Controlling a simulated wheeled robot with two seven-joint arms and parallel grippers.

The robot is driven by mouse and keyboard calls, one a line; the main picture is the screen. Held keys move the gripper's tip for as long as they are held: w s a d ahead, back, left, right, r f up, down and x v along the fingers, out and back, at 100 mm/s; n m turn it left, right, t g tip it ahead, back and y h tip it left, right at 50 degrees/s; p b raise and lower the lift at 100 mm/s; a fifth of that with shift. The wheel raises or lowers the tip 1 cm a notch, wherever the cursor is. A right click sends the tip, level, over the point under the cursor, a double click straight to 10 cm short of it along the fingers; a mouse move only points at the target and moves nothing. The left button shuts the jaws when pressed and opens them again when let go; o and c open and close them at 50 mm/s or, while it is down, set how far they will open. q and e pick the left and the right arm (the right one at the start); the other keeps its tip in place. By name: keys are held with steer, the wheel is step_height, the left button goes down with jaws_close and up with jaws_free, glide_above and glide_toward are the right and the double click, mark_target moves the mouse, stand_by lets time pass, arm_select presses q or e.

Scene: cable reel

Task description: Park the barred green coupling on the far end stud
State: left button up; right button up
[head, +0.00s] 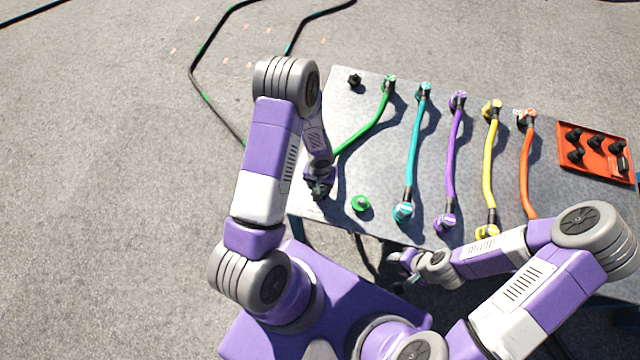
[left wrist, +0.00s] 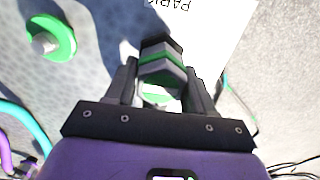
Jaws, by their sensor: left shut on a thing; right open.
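My left gripper (head: 318,190) is over the table's near left edge. In the left wrist view it (left wrist: 160,85) is shut on the grey coupling with a green band (left wrist: 162,66). The green cable (head: 370,134) runs from its far fitting (head: 389,84) toward this gripper; the arm hides its near end. A dark stud (head: 354,79) stands bare at the table's far left corner. A green ring with a grey stud (head: 361,203) is bare just right of the left gripper; it also shows in the left wrist view (left wrist: 48,38). My right gripper (head: 402,265) is open, off the table's front edge.
Teal (head: 416,145), purple (head: 453,150), yellow (head: 489,165) and orange (head: 526,165) cables lie across the grey table (head: 335,110). An orange tray (head: 593,172) with several black parts sits at right. A white label reading PARK (left wrist: 205,25) lies beside the held coupling.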

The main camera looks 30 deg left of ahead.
arm_select(q)
steer(key=shift+f, duration=0.35)
steer(key=o, duration=1.2)
steer(key=shift+o, duration=0.2)
steer(key=shift+r+p, duration=1.6)
steer(key=shift+r, duration=2.15)
